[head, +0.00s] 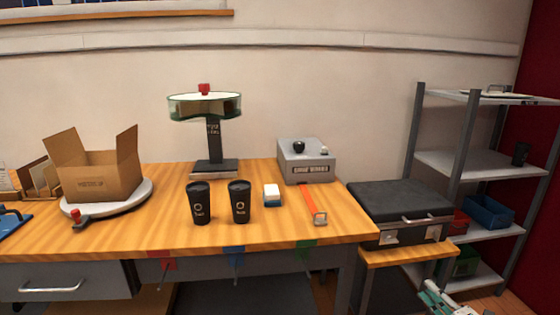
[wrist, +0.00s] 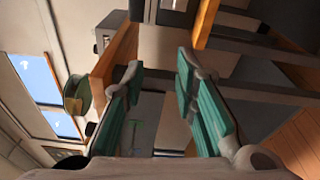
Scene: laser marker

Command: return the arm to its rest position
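My gripper (wrist: 158,72) shows in the wrist view with its two teal-padded fingers spread apart and nothing between them. In the head view only part of my gripper (head: 436,298) shows, low at the right edge of the picture bottom, in front of the shelf and small stand. It is apart from the workbench (head: 130,236) and touches nothing that I can see. Most of my arm is out of the head view.
Two black cups (head: 239,202), a white-and-blue block (head: 272,195), a grey box (head: 306,161), a green-rimmed machine (head: 214,145) and an open carton (head: 97,180) stand on the workbench. A black case (head: 400,206) lies on the stand beside a shelf rack (head: 468,165).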

